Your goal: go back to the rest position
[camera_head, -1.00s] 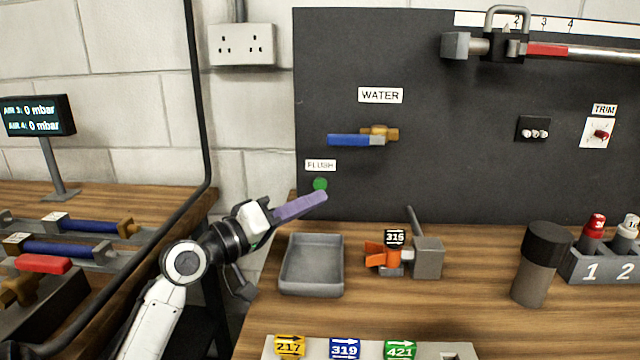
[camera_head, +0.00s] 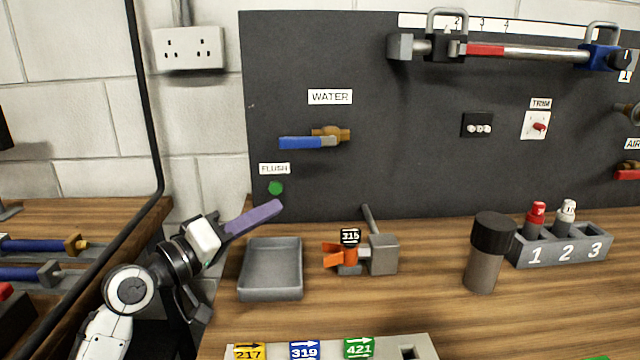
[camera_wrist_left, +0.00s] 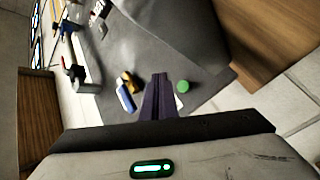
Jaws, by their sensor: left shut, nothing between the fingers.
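My left gripper (camera_head: 278,207) shows in the head view at the lower left, its long purple fingers pointing up and right. The fingers are shut with nothing between them. Their tips are just below the green FLUSH button (camera_head: 275,188) on the dark panel, apart or touching I cannot tell. In the left wrist view the shut purple fingers (camera_wrist_left: 159,78) point at the panel, with the green button (camera_wrist_left: 183,87) to their right and the blue WATER valve handle (camera_wrist_left: 125,98) to their left. My right gripper is not in view.
A grey tray (camera_head: 271,296) sits on the bench right of my left wrist. An orange part tagged 315 (camera_head: 349,256), a dark-capped cylinder (camera_head: 484,272) and a numbered holder (camera_head: 560,250) stand further right. A black upright pipe (camera_head: 148,120) runs near my left arm.

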